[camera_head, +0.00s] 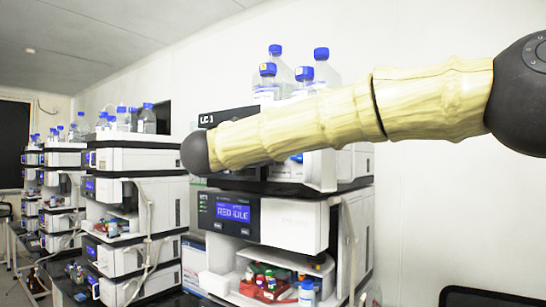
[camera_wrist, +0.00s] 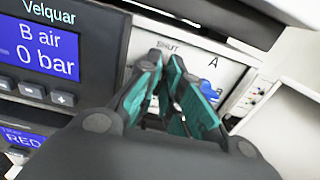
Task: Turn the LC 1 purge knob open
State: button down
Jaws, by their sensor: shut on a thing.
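In the wrist view my gripper (camera_wrist: 165,66) points at the light front panel (camera_wrist: 140,42) of a module. Its two teal-padded fingers are close together, shut on the purge knob, which they almost wholly hide. The printed word SHUT (camera_wrist: 168,47) shows just above the fingertips, and a letter A (camera_wrist: 213,62) is to the right. The knob's angle cannot be told. In the head view the LC 1 label (camera_head: 208,119) is on the nearest stack, and my arm crosses in front of it, hiding the gripper and knob.
A blue display (camera_wrist: 40,50) reading "B air 0 bar" is left of the gripper. A blue fitting (camera_wrist: 206,88) is right of the fingers. Blue-capped bottles (camera_head: 321,72) stand atop the stack. Another stack (camera_head: 135,160) is to the left; vials (camera_head: 265,283) sit in the lower bay.

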jog(key=shift+f+b, duration=0.1)
jog(key=shift+b, duration=0.2)
jog(key=shift+w+a+f+n+b, duration=0.1)
jog(key=shift+n+b, duration=0.2)
jog(key=shift+n, duration=2.3)
jog(key=shift+w+a+f+n+b, duration=0.15)
jog(key=shift+n+b, duration=0.2)
jog(key=shift+n, duration=2.25)
jog(key=shift+a+n+b, duration=0.1)
jog(key=shift+n+b, duration=0.2)
jog(key=shift+n, duration=2.3)
jog(key=c, duration=1.6)
grip_release()
jog(key=shift+s, duration=0.1)
